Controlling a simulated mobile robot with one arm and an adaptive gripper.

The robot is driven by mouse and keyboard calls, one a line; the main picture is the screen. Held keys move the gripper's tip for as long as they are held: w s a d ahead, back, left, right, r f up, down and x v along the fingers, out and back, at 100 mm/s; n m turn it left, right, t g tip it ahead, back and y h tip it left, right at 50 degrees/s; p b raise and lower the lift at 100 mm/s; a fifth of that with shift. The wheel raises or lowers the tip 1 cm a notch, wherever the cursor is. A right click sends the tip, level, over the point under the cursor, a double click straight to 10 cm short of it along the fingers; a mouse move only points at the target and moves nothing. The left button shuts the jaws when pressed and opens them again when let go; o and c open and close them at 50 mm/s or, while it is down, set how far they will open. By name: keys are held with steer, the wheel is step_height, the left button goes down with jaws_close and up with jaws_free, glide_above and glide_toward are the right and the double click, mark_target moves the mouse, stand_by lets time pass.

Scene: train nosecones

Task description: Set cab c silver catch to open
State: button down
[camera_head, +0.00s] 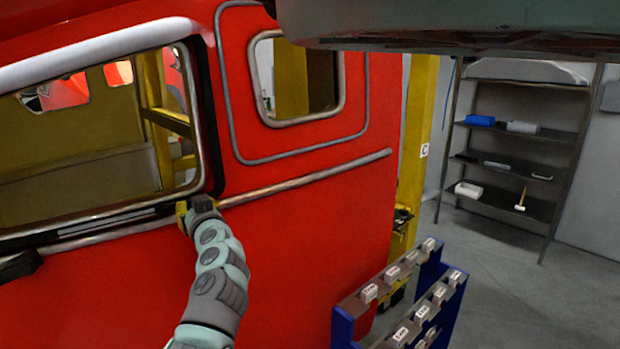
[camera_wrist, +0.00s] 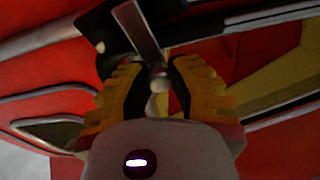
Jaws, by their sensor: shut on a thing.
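The red cab (camera_head: 290,240) fills the left half of the head view, with a large metal-framed window opening at left. My gripper (camera_head: 188,212) is at the lower right corner of that window frame. In the wrist view, my gripper's yellow fingers (camera_wrist: 158,80) are on either side of a silver catch (camera_wrist: 145,35), shut on its knobbed end. The catch lever runs up from between the fingers to a dark mount. In the head view the catch is hidden behind my gripper.
A yellow post (camera_head: 417,120) with a "C" label stands right of the cab. A blue rack (camera_head: 343,325) with labelled holders stands in front. Dark shelves (camera_head: 520,140) hold bins and a mallet at the back right. The floor (camera_head: 500,290) between is clear.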

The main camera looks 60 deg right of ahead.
steer(key=shift+d+m+b, duration=0.1)
steer(key=shift+m+b, duration=0.2)
steer(key=s+d+f+m+g+h+b, duration=0.1)
steer(key=d+m+h+b, duration=0.1)
steer(key=m, duration=0.8)
steer(key=s+d+f+m+g+h+b, duration=0.1)
steer(key=s+d+f+m, duration=0.1)
steer(key=m, duration=0.8)
steer(key=shift+s+d+f+h+b, duration=0.3)
steer(key=shift+d+h+b, duration=0.1)
steer(key=shift+d, duration=0.15)
steer(key=c, duration=1.1)
jaws_free()
steer(key=shift+o, duration=1.4)
steer(key=shift+w, duration=0.1)
steer(key=shift+a, duration=0.15)
